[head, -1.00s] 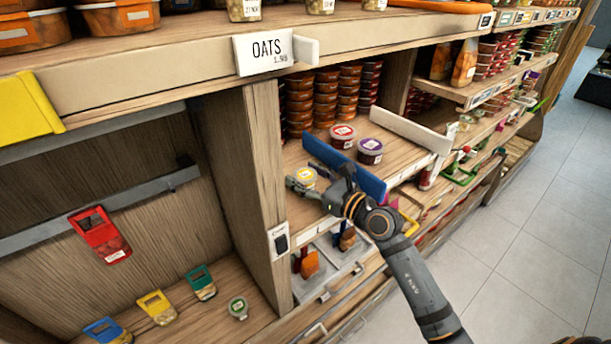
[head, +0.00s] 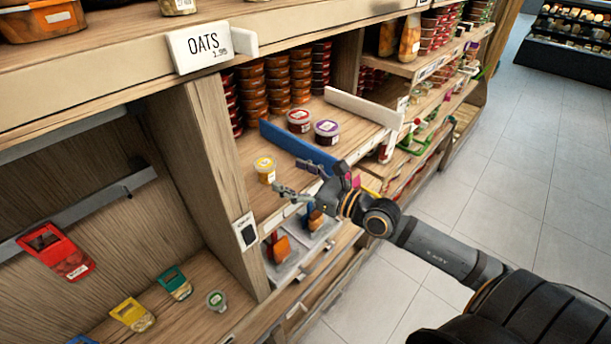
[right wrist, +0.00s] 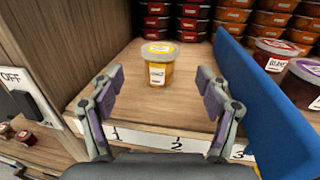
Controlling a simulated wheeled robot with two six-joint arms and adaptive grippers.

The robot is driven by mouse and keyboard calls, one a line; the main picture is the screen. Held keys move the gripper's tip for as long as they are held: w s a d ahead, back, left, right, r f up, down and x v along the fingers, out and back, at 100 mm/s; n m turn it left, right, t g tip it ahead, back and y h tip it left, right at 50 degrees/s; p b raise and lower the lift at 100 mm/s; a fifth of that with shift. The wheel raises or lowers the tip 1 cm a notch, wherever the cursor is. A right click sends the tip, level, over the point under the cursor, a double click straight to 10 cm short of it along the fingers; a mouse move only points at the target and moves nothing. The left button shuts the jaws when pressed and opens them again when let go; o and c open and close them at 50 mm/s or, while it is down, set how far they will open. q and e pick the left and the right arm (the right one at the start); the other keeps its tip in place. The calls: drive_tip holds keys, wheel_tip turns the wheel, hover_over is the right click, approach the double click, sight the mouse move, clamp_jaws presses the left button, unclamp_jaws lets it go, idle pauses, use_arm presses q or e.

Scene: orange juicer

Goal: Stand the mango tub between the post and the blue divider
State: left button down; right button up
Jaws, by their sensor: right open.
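The mango tub (head: 264,170), a small orange-yellow tub with a yellow lid, stands upright on the shelf near its front edge. It is between the wooden post (head: 213,135) on the left and the blue divider (head: 290,143) on the right, touching neither. In the right wrist view the tub (right wrist: 158,66) stands ahead of my right gripper (right wrist: 159,82), with bare board around it. The gripper is open and empty, its fingers apart at the shelf's front edge. The blue divider (right wrist: 262,90) rises just right of its right finger. My left gripper is not in view.
A red-lidded tub (head: 299,120) and a purple-lidded tub (head: 326,132) stand right of the divider. A white divider (head: 362,107) is beyond them. Stacked tubs (head: 276,80) fill the back. The OATS sign (head: 208,45) hangs from the shelf above. Open floor lies to the right.

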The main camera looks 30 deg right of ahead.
use_arm(q)
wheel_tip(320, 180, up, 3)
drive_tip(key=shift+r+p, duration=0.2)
drive_tip(key=shift+p, duration=0.9)
use_arm(e)
drive_tip(key=v, duration=0.3)
drive_tip(key=shift+s+d+r, duration=0.1)
drive_tip(key=shift+s+d, duration=0.05)
drive_tip(key=shift+s, duration=0.2)
